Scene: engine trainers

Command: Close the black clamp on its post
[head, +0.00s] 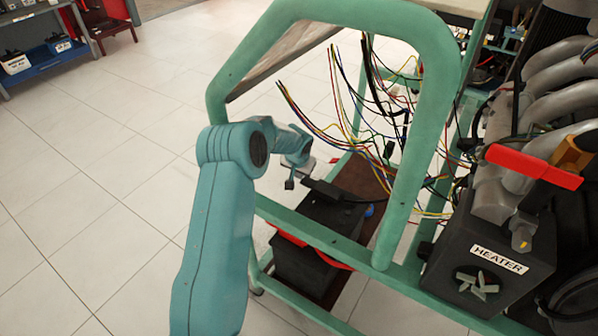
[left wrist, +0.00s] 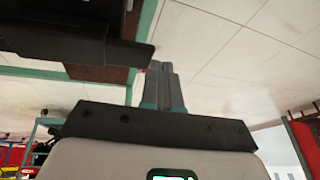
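The black battery (head: 315,245) sits low inside the green frame. A long black piece (head: 325,192) on its top looks like the black clamp; its post is hidden, and I cannot tell how far open it is. In the left wrist view a dark flat piece (left wrist: 130,52), probably the same clamp, juts from the upper left, close to the fingertips. My left gripper (head: 290,184) is just left of the black piece. Its grey fingers (left wrist: 163,72) are together with nothing visible between them. My right gripper is in neither view.
A green tubular frame (head: 335,241) surrounds the battery and stands beside my left arm. Loose coloured wires (head: 330,130) hang above. The engine with a black HEATER box (head: 488,262) and a red bar (head: 533,166) is at right. Tiled floor at left is clear.

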